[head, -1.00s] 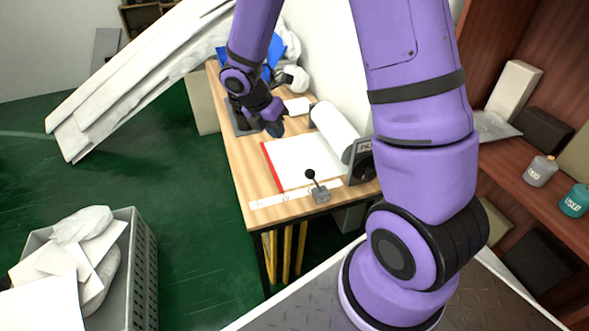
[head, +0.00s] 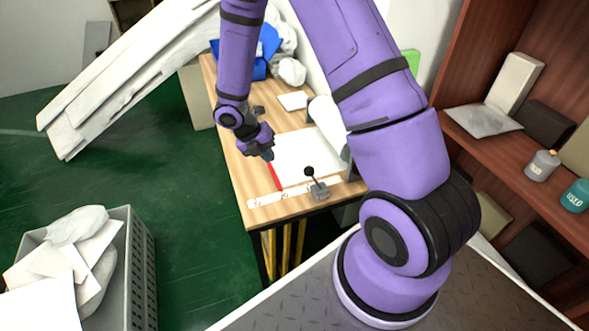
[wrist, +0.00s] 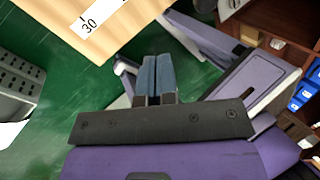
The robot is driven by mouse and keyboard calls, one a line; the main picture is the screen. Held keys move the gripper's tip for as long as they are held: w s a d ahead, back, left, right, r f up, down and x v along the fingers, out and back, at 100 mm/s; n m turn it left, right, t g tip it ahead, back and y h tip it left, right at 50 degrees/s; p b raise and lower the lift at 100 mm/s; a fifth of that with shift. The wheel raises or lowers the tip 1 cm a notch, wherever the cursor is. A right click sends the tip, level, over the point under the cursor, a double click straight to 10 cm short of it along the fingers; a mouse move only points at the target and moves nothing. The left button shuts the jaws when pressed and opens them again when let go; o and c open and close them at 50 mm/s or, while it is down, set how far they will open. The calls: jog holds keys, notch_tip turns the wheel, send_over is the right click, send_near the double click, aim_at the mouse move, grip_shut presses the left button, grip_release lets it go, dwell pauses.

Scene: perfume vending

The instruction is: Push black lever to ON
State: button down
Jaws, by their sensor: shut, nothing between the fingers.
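The black lever (head: 311,178) has a round knob on a thin stem and rises from a small grey base (head: 319,193) on the near end of the wooden table. It stands on a white label strip (head: 268,198), and its stem tilts up and to the left. My gripper (head: 268,156) is shut and empty. It is beyond and to the left of the lever, above the table's left side, apart from the lever. In the wrist view my blue fingertips (wrist: 157,75) are together, with the strip's marked end at upper left. The lever is not in the wrist view.
A white sheet with a red edge (head: 305,155) lies beyond the lever. A white roll (head: 328,122) and a blue bin (head: 258,70) are farther back. A grey crate of papers (head: 140,260) stands on the floor. A shelf with jars (head: 541,166) is at right.

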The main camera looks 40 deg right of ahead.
jog(key=s+d+f, duration=0.4)
jog(key=d+f, duration=0.3)
jog(key=f, duration=0.1)
jog(key=shift+d, duration=0.25)
jog(key=shift+d, duration=0.15)
dwell(0.5)
